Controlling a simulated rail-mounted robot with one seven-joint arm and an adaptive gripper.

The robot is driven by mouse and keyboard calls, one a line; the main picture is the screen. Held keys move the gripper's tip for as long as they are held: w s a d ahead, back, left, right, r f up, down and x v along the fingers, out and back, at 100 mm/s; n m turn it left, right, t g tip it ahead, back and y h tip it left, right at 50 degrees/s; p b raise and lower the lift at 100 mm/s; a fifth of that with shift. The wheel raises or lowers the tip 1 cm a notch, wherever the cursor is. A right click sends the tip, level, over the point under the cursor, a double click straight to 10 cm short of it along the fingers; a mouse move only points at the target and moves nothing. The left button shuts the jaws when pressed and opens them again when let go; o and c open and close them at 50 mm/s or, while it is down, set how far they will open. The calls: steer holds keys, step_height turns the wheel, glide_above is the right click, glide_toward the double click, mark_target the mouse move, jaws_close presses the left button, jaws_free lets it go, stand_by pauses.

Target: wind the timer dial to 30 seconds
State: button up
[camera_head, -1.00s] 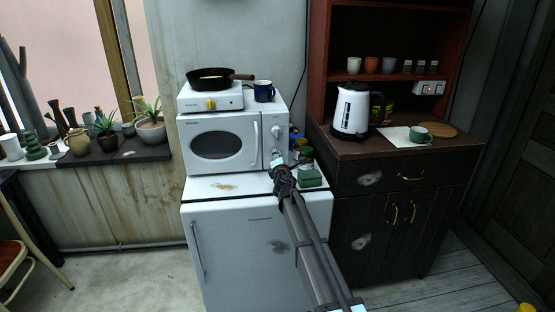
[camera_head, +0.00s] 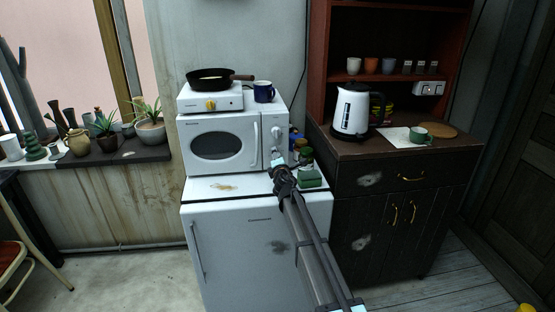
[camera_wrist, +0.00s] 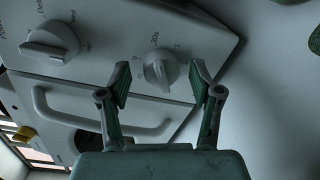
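The white microwave (camera_head: 236,124) stands on a small white fridge. In the wrist view its control panel (camera_wrist: 110,50) shows tilted, with two white knobs. The timer dial (camera_wrist: 160,69) is the one at the right, with small marks around it. My gripper (camera_wrist: 158,82) is open, with one finger on each side of this dial; I see gaps between the fingers and the dial. The other knob (camera_wrist: 52,43) lies to the left, outside the fingers. In the head view my gripper (camera_head: 278,163) is at the panel's lower part and hides the dial.
The microwave door handle (camera_wrist: 100,125) runs close to my left finger. A hot plate (camera_head: 212,98) with a pan (camera_head: 212,78) and a blue mug (camera_head: 264,91) sit on the microwave.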

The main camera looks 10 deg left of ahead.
steer(key=shift+s, duration=0.1)
steer(key=v, duration=1.1)
steer(key=shift+s, duration=0.4)
steer(key=shift+d, duration=0.15)
